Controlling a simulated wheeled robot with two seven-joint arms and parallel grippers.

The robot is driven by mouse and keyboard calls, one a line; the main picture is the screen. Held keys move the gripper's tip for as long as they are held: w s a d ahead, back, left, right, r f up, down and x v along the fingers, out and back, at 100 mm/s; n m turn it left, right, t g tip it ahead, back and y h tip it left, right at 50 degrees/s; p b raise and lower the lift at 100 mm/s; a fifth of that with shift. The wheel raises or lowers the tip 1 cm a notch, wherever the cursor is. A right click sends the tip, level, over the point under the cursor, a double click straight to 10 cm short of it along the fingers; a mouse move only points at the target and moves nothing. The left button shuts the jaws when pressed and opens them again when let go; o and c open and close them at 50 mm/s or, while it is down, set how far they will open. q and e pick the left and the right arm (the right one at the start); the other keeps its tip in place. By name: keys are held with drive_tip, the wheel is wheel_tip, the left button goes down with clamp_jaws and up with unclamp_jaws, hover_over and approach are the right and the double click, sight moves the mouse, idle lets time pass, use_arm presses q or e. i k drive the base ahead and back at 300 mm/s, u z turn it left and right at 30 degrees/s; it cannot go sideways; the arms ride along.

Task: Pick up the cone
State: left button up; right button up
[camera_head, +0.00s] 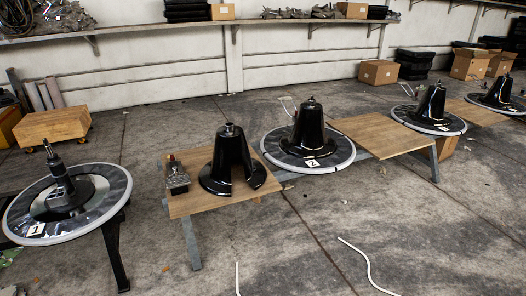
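A glossy black cone (229,166) with a flared base and an open slit down its front stands upright on a wooden board (190,206), left of centre. To its left, a round base marked 1 (82,226) carries a dark upright post with no cone over it. To its right, a round base marked 2 (343,153) carries another black cone (308,132). Another black cone (432,103) stands on a round base further right. Neither of my grippers shows in this view.
A small metal part (177,177) lies on the board left of the cone. A second wooden board (380,133) is bare. Cardboard boxes (378,72) stand by the wall. White cables (365,262) lie on the floor; much of the front floor is clear.

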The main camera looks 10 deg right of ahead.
sight(230, 142)
drive_tip(key=z, duration=0.65)
drive_tip(key=i, duration=2.6)
drive_tip(key=u, duration=1)
